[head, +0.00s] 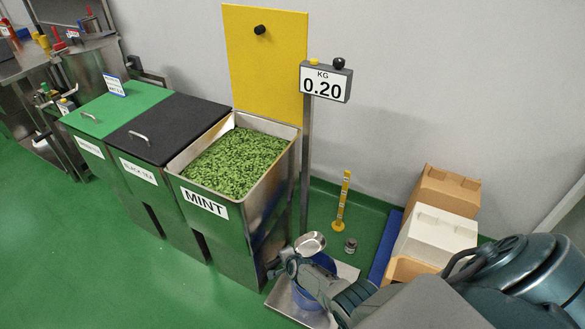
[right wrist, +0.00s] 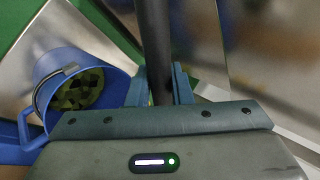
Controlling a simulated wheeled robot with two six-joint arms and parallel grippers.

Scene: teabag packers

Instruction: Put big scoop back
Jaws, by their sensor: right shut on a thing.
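My right gripper (head: 283,264) is low beside the front right side of the mint bin, above the scale platform. In the right wrist view its two fingers (right wrist: 160,86) are shut on the dark handle (right wrist: 154,40) of the big scoop. The scoop's silver bowl (head: 310,244) shows just above the gripper in the head view. The bowl is out of the right wrist view. My left gripper is not in view.
A blue bucket (right wrist: 108,62) with green leaves stands left of my fingers. It sits on the scale platform (head: 284,300), partly hidden by my arm. The scale display (head: 325,82) reads 0.20. The mint bin (head: 273,193) is open. Boxes (head: 437,232) stand at right.

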